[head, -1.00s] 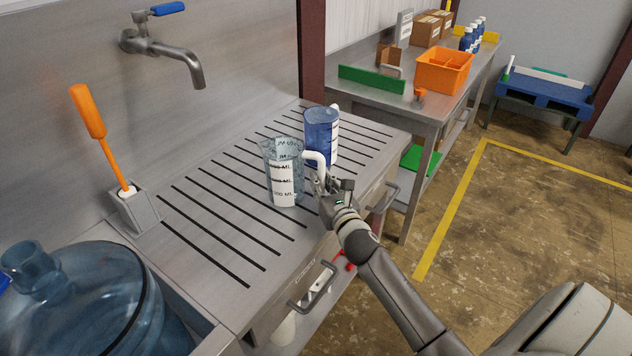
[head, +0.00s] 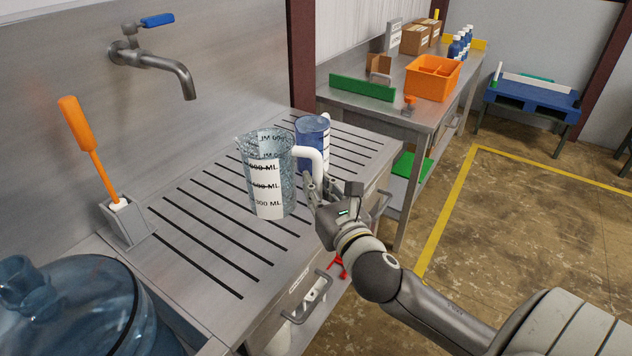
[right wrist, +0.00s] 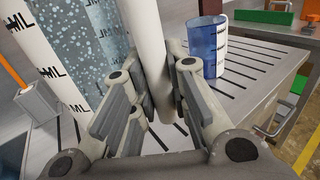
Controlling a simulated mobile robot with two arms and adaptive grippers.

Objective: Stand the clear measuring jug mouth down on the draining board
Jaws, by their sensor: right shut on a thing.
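The clear measuring jug (head: 283,185) has a white label strip with black markings and droplets on its wall. It is mouth up, spout to the left, and appears held a little above the grooved draining board (head: 190,243). My right gripper (head: 318,186) is shut on the jug's white handle (head: 321,165), at the jug's right side. In the right wrist view the handle (right wrist: 150,45) runs between the fingers (right wrist: 157,100), with the jug wall (right wrist: 95,30) to the left. My left gripper is not in view.
A blue jug (head: 313,130) stands on the board close behind the clear jug. An orange-handled brush (head: 77,125) stands in a grey holder (head: 128,222) at the left. A tap (head: 165,62) is above. A large blue bottle (head: 90,310) is front left. The board's front left part is clear.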

